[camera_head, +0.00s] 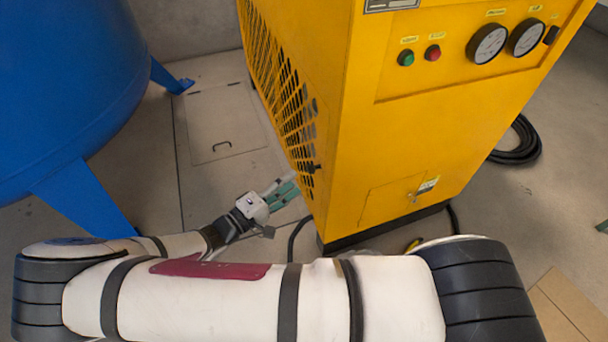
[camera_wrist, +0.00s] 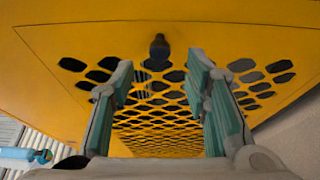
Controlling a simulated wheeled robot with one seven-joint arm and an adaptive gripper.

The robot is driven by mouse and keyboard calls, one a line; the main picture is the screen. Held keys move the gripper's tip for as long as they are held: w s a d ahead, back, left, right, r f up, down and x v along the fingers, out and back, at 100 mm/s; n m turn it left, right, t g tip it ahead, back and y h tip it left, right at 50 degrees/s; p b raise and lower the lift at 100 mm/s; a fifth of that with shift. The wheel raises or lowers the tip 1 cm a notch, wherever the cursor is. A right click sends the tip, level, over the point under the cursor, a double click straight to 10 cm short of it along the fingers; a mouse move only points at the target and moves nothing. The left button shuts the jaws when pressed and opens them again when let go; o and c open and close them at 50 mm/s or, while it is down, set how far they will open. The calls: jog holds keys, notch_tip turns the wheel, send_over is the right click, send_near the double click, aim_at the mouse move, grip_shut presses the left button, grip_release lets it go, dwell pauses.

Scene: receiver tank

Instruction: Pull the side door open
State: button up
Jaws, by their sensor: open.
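The side door (camera_head: 262,48) is the yellow panel with a dark slotted grille on the left side of the yellow machine (camera_head: 400,130). It looks closed, lying in line with the machine's side. A small dark knob (camera_head: 316,168) sticks out near its front edge; the knob also shows at upper middle in the wrist view (camera_wrist: 159,47). My gripper (camera_head: 284,187) is beside the lower part of the door. In the wrist view my gripper (camera_wrist: 161,72) has its green-padded fingers spread, with the knob between their lines but beyond the tips. Nothing is held.
A blue tank (camera_head: 60,80) with legs stands at the left. A floor hatch (camera_head: 222,125) lies between tank and machine, and floor there is clear. Gauges (camera_head: 487,43) and buttons are on the machine's front. A black hose coil (camera_head: 520,142) lies at the right.

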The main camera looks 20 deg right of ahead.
jog(key=b+x, duration=0.1)
jog(key=x, duration=0.4)
jog(key=shift+w+d, duration=0.15)
jog(key=shift+d, duration=0.2)
jog(key=shift+c, duration=0.4)
grip_shut()
